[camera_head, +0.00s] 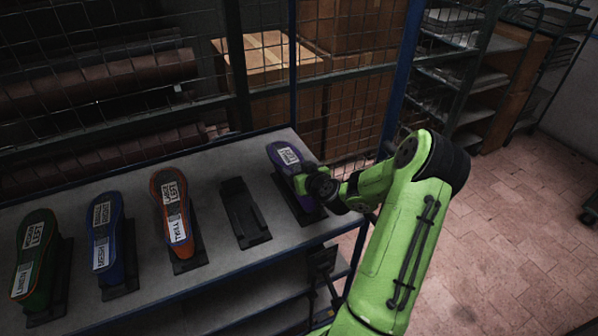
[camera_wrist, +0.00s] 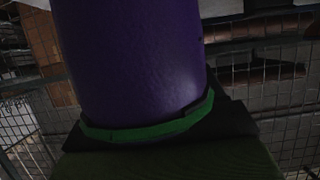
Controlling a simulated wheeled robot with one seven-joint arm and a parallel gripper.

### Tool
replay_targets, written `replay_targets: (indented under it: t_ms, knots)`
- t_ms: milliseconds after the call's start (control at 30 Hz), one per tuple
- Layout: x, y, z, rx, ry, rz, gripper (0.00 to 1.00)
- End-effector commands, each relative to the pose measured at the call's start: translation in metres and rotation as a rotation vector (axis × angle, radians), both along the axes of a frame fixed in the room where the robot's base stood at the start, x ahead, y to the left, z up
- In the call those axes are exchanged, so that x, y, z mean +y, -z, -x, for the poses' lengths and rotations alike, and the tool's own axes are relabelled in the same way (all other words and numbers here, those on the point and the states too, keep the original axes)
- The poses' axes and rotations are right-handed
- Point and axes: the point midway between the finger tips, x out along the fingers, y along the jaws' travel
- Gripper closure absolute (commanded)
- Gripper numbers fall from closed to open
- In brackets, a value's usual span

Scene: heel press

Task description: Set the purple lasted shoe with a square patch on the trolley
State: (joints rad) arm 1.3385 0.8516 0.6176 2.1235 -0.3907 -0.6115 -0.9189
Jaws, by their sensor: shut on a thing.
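The purple shoe (camera_head: 285,157) sits at the right end of the grey bench, over a dark stand (camera_head: 311,214). A white label lies on its top; I cannot make out a square patch. My gripper (camera_head: 303,182) is shut on the purple shoe, reaching in from the right. In the wrist view the purple shoe (camera_wrist: 135,60) fills the middle, with a green band along its lower edge and a dark plate beneath. No trolley is clearly in view; only part of a dark wheeled thing (camera_head: 590,212) shows at the right edge.
On the bench (camera_head: 150,180) stand a green shoe (camera_head: 36,245), a blue shoe (camera_head: 104,225) and an orange-and-grey shoe (camera_head: 171,200). An empty dark stand (camera_head: 244,212) is left of the purple shoe. A mesh rack with boxes (camera_head: 268,62) is behind. Tiled floor (camera_head: 510,230) is open at right.

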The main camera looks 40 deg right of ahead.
Motion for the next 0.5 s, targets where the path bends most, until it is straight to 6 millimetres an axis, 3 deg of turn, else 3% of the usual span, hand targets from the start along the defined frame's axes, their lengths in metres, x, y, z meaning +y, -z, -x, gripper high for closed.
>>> replay_targets:
  t_ms: [500]
  knots:
    - [0.0000, 0.0049, -0.0004, -0.002, 0.000, 0.001, 0.90]
